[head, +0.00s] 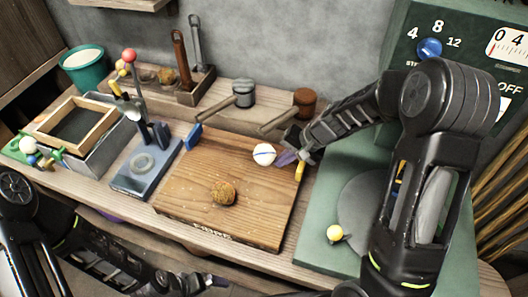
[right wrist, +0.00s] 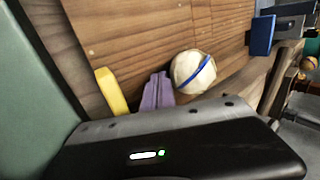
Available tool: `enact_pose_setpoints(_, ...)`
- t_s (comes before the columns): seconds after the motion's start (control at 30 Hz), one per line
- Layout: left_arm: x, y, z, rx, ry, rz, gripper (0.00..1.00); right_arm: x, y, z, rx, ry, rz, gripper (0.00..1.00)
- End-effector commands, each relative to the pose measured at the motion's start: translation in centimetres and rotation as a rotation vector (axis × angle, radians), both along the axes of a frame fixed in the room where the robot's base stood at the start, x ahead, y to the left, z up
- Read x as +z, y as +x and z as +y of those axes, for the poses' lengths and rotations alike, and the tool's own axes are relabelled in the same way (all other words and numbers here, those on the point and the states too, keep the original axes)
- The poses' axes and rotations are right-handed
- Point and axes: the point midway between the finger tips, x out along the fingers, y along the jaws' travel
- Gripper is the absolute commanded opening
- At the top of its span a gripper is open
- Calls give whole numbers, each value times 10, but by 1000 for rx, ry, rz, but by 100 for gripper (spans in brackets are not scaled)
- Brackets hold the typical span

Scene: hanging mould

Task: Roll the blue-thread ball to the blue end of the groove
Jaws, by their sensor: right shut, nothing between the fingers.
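The white ball with a blue thread (head: 264,154) lies near the back edge of the wooden board (head: 180,190). It also shows in the right wrist view (right wrist: 192,72). A blue end block (head: 193,137) stands left of the ball, and a yellow end block (head: 299,171) stands to its right. The groove itself is hard to make out. My right gripper (head: 287,158) is shut and empty, its purple fingertips between the yellow block and the ball; I cannot tell if they touch the ball. My left gripper (head: 208,282) is low at the front, its jaws unclear.
A brown ball (head: 223,192) rests mid-board. Two mallets, one grey-headed (head: 243,93) and one brown-headed (head: 304,102), lie behind the board. A blue-grey stand (head: 145,165) is left of it. A green machine with a small yellow-and-white knob (head: 334,233) stands right. Board space between ball and blue block looks clear.

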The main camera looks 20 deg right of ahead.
Motion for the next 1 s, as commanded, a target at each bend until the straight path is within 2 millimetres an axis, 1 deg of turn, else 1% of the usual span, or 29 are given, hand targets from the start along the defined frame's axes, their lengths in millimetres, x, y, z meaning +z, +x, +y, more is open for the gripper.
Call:
enact_pose_setpoints(0.17, 1, 0, 0, 0, 0, 0, 100, 0, 3, 5, 1, 0, 0, 0)
enact_pose_setpoints(0.27, 2, 0, 0, 0, 0, 0, 100, 0, 9, 12, 3, -1, 0, 0)
enact_pose_setpoints(1.0, 13, 0, 0, 0, 0, 0, 100, 1, 58, 78, 4, -1, 1, 0)
